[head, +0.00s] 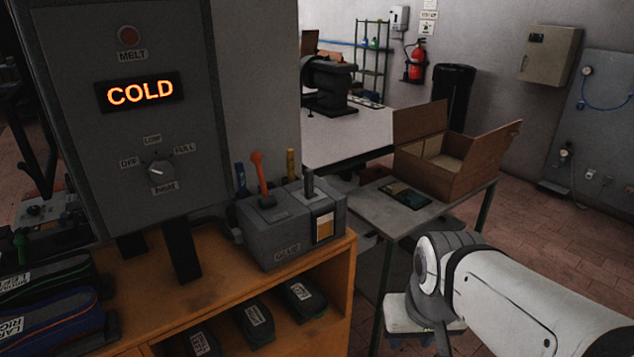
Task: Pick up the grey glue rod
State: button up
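A grey upright piece that looks like the glue rod (309,181) stands at the right of a grey box labelled GLUE (283,256). Its lower part is hidden in the box. An orange lever-like piece (261,175) rises from the same box, with a blue piece (241,178) and a yellow piece (290,164) behind. My white arm enters from the lower right, well apart from the box. My gripper is not visible in the head view.
The box sits at the right end of an orange wooden bench (225,292). A grey cabinet reading COLD (140,92) rises to its left. An open cardboard box (468,180) and a dark flat item (405,194) lie on a grey table (396,216) at the right.

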aim_at(308, 176)
jog(key=u, duration=0.15)
jog(key=i, duration=0.9)
jog(key=z, duration=0.1)
